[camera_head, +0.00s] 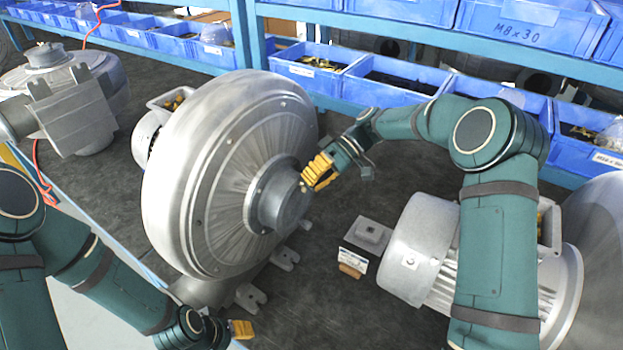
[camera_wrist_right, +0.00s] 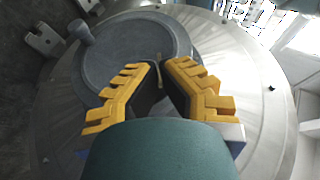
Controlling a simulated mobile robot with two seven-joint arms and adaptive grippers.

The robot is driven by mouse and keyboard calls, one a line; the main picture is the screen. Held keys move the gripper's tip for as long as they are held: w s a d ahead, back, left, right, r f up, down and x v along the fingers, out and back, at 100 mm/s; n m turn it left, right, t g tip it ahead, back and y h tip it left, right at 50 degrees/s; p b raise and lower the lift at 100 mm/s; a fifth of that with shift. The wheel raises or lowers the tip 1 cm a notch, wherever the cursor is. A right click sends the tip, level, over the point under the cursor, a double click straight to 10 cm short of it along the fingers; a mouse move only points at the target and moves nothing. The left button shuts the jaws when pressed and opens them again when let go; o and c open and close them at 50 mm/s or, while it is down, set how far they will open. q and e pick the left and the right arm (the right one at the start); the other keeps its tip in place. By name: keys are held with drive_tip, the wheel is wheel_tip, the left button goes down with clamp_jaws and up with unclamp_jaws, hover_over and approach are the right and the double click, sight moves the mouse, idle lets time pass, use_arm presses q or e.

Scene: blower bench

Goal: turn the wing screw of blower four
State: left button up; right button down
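A large silver blower (camera_head: 205,185) stands in the middle of the bench; no number shows on it. Its round grey hub (camera_head: 280,195) faces right, and it also shows in the right wrist view (camera_wrist_right: 125,45). A small brass-coloured piece (camera_wrist_right: 159,76), possibly the wing screw, shows on the hub between the right fingertips. My right gripper (camera_head: 306,178) is at the hub face, its yellow-padded fingers close together with a narrow gap. Contact with the piece cannot be made out. My left gripper (camera_head: 241,329) is low at the bench's front edge; its fingers are mostly hidden.
Another blower (camera_head: 75,110) is at the left. A small grey box (camera_head: 369,233) sits between blowers. Blue bins (camera_head: 308,70) line the back shelves.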

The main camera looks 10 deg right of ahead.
drive_tip(key=shift+s+f+g+y, duration=0.15)
drive_tip(key=shift+f+g+y, duration=0.35)
drive_tip(key=shift+y, duration=0.1)
drive_tip(key=c, duration=1)
unclamp_jaws()
drive_tip(key=shift+a+r, duration=0.1)
drive_tip(key=shift+o, duration=0.2)
drive_tip(key=shift+a+r, duration=0.1)
drive_tip(key=shift+r, duration=0.05)
drive_tip(key=shift+d, duration=0.2)
drive_tip(key=v, duration=0.7)
